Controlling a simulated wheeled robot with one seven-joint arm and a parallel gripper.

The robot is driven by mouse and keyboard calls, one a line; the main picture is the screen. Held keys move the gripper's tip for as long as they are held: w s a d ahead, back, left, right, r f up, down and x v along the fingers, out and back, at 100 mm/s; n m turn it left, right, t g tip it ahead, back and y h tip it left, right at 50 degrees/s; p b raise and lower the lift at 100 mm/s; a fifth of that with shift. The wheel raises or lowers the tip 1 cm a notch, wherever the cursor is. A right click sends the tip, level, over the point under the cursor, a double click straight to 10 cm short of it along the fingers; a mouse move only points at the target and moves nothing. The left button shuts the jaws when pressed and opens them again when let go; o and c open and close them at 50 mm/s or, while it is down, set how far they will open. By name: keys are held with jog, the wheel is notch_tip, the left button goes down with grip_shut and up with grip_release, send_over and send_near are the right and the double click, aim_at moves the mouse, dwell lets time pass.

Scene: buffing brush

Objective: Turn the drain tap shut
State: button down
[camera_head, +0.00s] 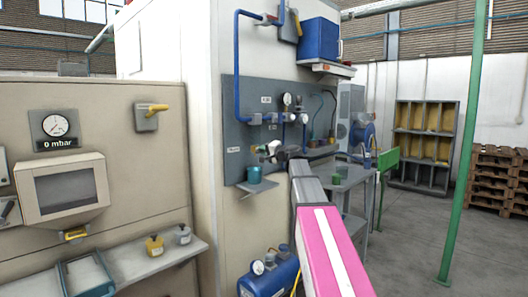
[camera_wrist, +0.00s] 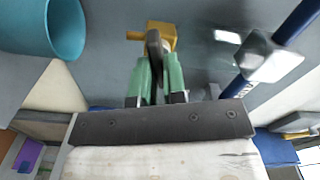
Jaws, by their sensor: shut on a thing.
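The drain tap is a small brass body (camera_wrist: 162,35) with a dark flat handle (camera_wrist: 154,48), at the top centre of the wrist view. My gripper (camera_wrist: 157,82) has its two green fingers closed on this handle, one on each side. In the head view my gripper (camera_head: 270,149) is at the lower part of the grey wall panel (camera_head: 245,98), and it and my wrist mostly hide the tap. A teal cup (camera_head: 254,174) sits just below the tap, and it shows large in the wrist view (camera_wrist: 66,30), apart from my fingers.
Blue pipes (camera_head: 237,70) with a gauge (camera_head: 287,100) run over the panel. A pipe fitting (camera_wrist: 262,57) is right of my fingers in the wrist view. A blue tank (camera_head: 268,280) stands below. A grey table (camera_head: 350,173) is right of my arm.

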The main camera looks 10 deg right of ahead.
jog(key=shift+f+m, duration=0.1)
jog(key=shift+m, duration=1.8)
jog(key=c, duration=1.2)
grip_release()
jog(key=v, duration=1.1)
